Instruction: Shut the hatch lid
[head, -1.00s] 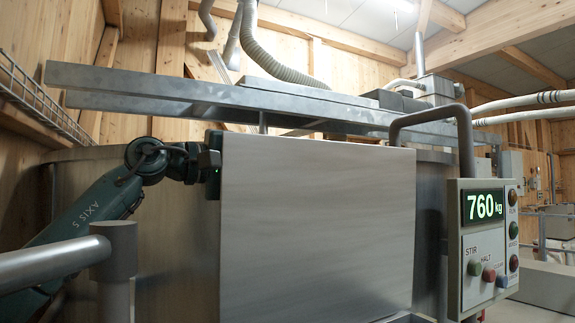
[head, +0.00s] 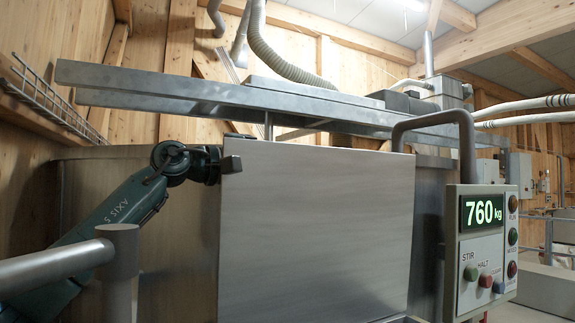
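The hatch lid (head: 318,232) is a large flat grey metal panel standing raised, its broad face toward me, in front of the mixer's steel drum (head: 178,235). My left arm comes in from the left, and my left gripper (head: 226,164) is at the lid's upper left edge. A grey finger overlaps the front face near that corner. The rest of the gripper is partly hidden, so I cannot tell whether it is clamped on the edge or only beside it. My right gripper is not in view.
A control box (head: 482,250) reading 760 kg stands at the right, below a bent grey pipe handle (head: 432,117). A metal beam (head: 180,92) crosses behind the lid. A thick grey rail (head: 55,267) with a post is at the lower left.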

